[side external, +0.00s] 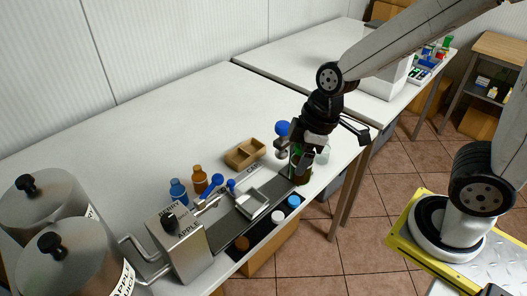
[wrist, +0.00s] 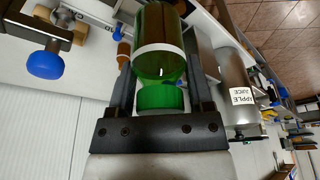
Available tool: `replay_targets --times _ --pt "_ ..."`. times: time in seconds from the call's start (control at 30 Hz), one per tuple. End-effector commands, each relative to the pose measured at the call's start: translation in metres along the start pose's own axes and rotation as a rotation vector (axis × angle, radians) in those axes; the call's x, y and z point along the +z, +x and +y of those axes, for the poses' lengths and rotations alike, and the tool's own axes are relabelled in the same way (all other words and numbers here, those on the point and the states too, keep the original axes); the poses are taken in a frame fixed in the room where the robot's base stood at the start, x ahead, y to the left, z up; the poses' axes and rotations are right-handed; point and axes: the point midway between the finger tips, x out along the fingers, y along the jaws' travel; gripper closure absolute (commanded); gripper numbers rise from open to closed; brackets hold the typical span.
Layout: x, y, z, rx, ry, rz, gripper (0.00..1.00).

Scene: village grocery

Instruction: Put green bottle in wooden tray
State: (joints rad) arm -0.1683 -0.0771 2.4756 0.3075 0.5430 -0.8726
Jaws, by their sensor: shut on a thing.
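The green bottle (wrist: 158,50) has a green cap and a pale band, and sits between the two fingers of my gripper (wrist: 160,85) in the wrist view. My gripper is shut on it. In the side view my gripper (side external: 300,160) points down at the right end of the dark belt, and partly hides the green bottle (side external: 294,154). I cannot tell whether the bottle's base touches the belt. The wooden tray (side external: 245,154) lies on the white table, left of my gripper and behind the belt.
A blue bottle (side external: 178,191) and an orange bottle (side external: 200,180) stand left of the tray. The juice dispenser (side external: 181,240) and metal tanks (side external: 75,265) fill the lower left. Blue and white caps (side external: 293,201) lie along the belt's front. The table behind the tray is clear.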

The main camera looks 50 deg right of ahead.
Motion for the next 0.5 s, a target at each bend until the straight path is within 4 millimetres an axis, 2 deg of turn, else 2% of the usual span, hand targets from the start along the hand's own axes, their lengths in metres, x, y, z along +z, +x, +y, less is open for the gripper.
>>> replay_targets --times 0.33,0.5 --pt "-0.026 -0.001 0.026 -0.007 -0.023 0.000 1.00" --pt "-0.046 0.000 0.049 -0.013 -0.042 -0.001 1.00"
